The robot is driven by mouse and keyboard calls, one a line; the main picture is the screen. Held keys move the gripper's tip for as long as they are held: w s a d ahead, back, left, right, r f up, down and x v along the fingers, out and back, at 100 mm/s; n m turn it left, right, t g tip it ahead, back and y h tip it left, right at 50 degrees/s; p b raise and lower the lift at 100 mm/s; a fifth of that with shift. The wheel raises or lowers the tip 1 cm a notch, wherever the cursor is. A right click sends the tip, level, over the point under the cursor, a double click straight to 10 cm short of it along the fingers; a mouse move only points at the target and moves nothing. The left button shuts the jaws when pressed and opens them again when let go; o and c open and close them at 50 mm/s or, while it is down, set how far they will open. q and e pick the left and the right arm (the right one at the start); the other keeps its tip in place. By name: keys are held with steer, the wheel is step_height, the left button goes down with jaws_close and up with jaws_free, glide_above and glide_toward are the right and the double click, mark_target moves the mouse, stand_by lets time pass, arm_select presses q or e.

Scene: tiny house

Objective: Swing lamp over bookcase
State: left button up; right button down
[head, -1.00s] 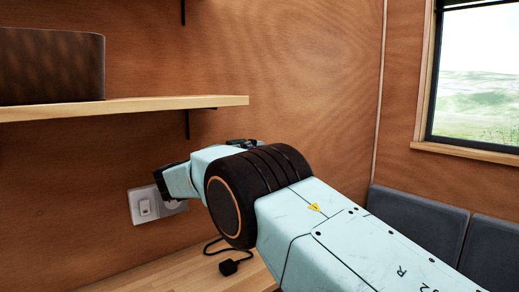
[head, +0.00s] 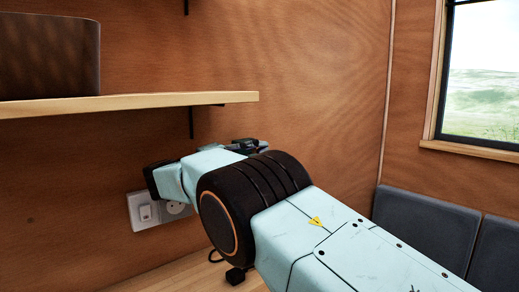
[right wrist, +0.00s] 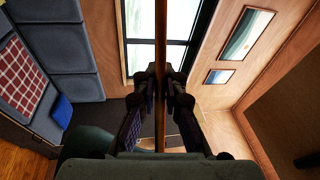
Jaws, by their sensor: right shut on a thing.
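My right gripper (right wrist: 160,88) is shut on a thin brown bar (right wrist: 160,35), which runs upright between its two fingers in the right wrist view. The bar looks like part of the lamp, but no lamp head or base shows. In the head view my right arm comes in from the lower right, and its wrist hides most of the gripper; only a dark part (head: 248,146) shows behind it. A wooden shelf (head: 130,104), perhaps of the bookcase, stands out from the wall at the left. My left gripper is not in view.
A dark brown box (head: 48,58) stands on the shelf. A wall socket (head: 148,212) and a black plug (head: 236,275) are near the wrist. Grey cushions (head: 425,228) and a window (head: 482,75) are at the right. The wall above the wrist is clear.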

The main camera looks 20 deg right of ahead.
steer(key=shift+f, duration=0.35)
steer(key=c, duration=1.8)
jaws_free()
steer(key=o, duration=0.4)
steer(key=shift+a+r, duration=0.1)
steer(key=shift+r, duration=0.1)
